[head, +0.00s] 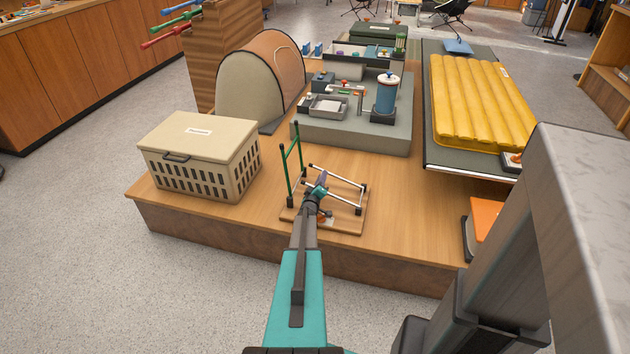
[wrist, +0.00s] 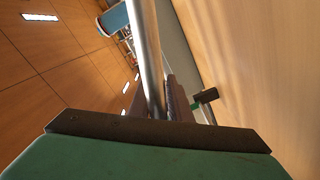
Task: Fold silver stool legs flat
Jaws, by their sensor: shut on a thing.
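A small folding stool frame stands on a wooden board (head: 345,226) near the front of the display table. Its silver legs (head: 338,175) stick out to the right, low and close to level with the board, with dark end caps. Its green legs (head: 285,172) stand upright at the left. My gripper (head: 321,184) is at the middle of the frame. In the wrist view, my gripper (wrist: 166,98) is shut on a silver tube (wrist: 145,50) that runs up between the fingers. My gripper and arm hide part of the frame and the board.
A lidded beige crate (head: 200,155) stands to the left. Behind are a small tent (head: 262,80) and a grey platform (head: 360,135) with cooking gear. A yellow sleeping pad (head: 475,95) lies at the right.

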